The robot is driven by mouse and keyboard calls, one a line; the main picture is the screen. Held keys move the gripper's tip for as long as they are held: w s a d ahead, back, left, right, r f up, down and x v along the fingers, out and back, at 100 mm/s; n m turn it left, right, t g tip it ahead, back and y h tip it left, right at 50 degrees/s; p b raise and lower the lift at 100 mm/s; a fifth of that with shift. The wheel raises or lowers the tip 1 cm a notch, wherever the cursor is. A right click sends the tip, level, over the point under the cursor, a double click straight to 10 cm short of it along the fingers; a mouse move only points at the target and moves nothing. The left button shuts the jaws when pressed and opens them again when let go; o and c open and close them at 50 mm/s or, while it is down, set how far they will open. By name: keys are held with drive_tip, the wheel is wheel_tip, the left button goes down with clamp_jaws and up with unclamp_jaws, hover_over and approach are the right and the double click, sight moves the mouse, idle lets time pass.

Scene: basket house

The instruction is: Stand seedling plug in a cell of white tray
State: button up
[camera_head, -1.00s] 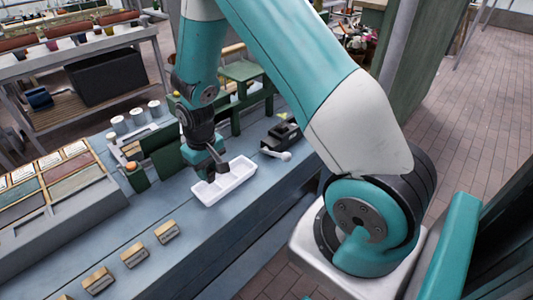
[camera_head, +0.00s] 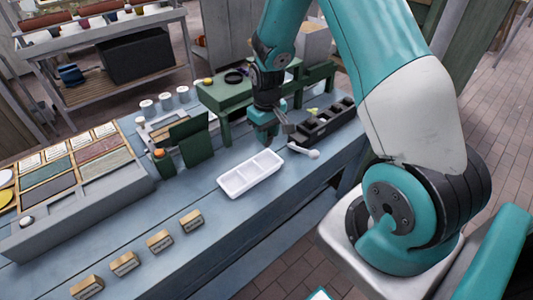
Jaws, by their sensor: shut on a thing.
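The white tray (camera_head: 232,186) lies on the blue-grey bench, with a row of open cells that look empty. My gripper (camera_head: 270,142) points down just behind the tray's right end, apart from the cells as seen here. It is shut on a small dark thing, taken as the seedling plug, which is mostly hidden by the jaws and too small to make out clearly. A black tray (camera_head: 318,133) with square cells stands right of my gripper, with a small yellow-green tip (camera_head: 312,111) at its back edge.
A white spoon-like tool (camera_head: 304,151) lies between the two trays. A green stand (camera_head: 225,92) and green upright panels (camera_head: 190,140) stand behind. Several small tan labelled blocks (camera_head: 160,240) line the bench front. A grey sectioned box (camera_head: 85,180) is at left.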

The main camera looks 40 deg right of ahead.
wheel_tip(320, 180, down, 9)
drive_tip(key=shift+r+p, duration=0.1)
drive_tip(key=shift+p, duration=0.4)
drive_tip(key=o, duration=0.9)
wheel_tip(320, 180, up, 12)
drive_tip(key=shift+a+f+b, duration=0.1)
drive_tip(key=shift+f+b, duration=0.05)
drive_tip(key=shift+b, duration=1)
drive_tip(key=s+a+r+n+y, duration=0.1)
drive_tip(key=s+a+r, duration=0.1)
drive_tip(key=a+r, duration=0.6)
drive_tip(key=s+a+r+n+y, duration=0.1)
drive_tip(key=s+a+r+n, duration=0.1)
drive_tip(key=s+a+r, duration=0.2)
drive_tip(key=s+a+r+n+y, duration=0.1)
drive_tip(key=s+a+r+n, duration=0.1)
drive_tip(key=s+a, duration=0.3)
drive_tip(key=s+a+r+n+y, duration=0.1)
drive_tip(key=s+a+r, duration=0.4)
drive_tip(key=s, duration=0.6)
drive_tip(key=shift+s+a+r+n, duration=0.1)
drive_tip(key=shift+a+r+n, duration=0.15)
drive_tip(key=shift+r+n, duration=0.15)
